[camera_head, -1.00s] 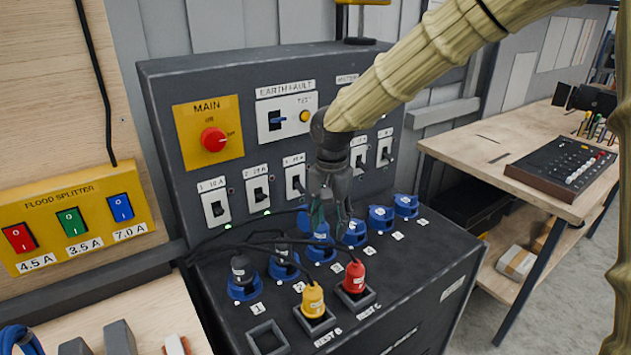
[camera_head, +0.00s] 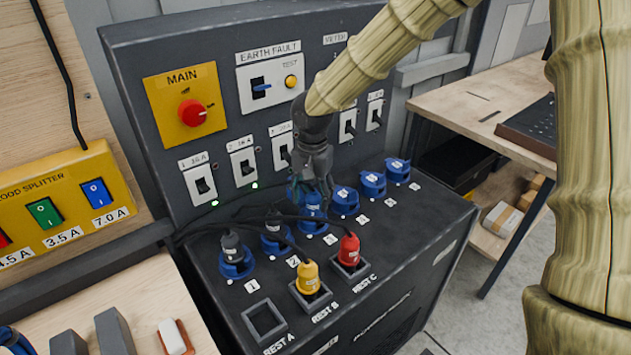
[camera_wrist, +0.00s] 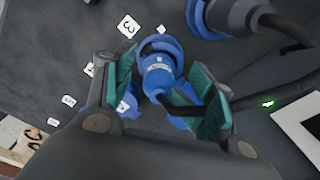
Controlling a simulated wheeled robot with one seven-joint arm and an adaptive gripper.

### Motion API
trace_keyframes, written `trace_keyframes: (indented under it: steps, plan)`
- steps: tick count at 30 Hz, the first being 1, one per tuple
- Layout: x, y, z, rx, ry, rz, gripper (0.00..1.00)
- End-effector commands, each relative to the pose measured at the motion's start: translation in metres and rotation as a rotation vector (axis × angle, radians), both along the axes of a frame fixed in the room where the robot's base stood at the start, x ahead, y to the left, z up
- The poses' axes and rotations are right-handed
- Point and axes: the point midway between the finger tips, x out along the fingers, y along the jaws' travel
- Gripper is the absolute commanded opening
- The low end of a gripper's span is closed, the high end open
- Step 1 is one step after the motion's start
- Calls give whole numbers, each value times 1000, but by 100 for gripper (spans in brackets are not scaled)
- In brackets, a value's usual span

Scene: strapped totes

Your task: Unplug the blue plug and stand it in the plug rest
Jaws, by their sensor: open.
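The blue plug (camera_head: 312,197) sits in the blue socket (camera_head: 312,226) marked 3 on the sloped top of the dark power box. In the wrist view, the blue plug (camera_wrist: 158,76) is between my two green-padded fingers, with its dark cable running off to the right. My gripper (camera_head: 320,184) is open around the plug, pointing down; it also shows in the wrist view (camera_wrist: 163,92). I cannot tell whether either pad touches the plug. Rest A (camera_head: 247,312) is an empty square holder. Rest B (camera_head: 325,294) holds a yellow plug (camera_head: 307,277); rest C (camera_head: 366,267) holds a red plug (camera_head: 348,249).
Grey plugs (camera_head: 232,246) (camera_head: 273,222) stand in sockets 1 and 2, close left of my gripper. Their cables drape across the box top. Lidded blue sockets (camera_head: 345,200) lie to the right. The upright switch panel (camera_head: 220,135) rises close behind.

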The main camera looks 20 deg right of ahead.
Motion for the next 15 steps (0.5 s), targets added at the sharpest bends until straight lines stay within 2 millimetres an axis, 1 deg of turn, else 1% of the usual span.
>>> trace_keyframes:
  steps: [1, 6, 10, 15]
  plan:
    - [0, -3, -15, -3, 16, -4, 47]
    - [0, -5, -32, -5, 16, -5, 47]
    - [0, -5, -40, -5, 16, -6, 47]
    - [-1, -4, -44, -6, 17, -4, 47]
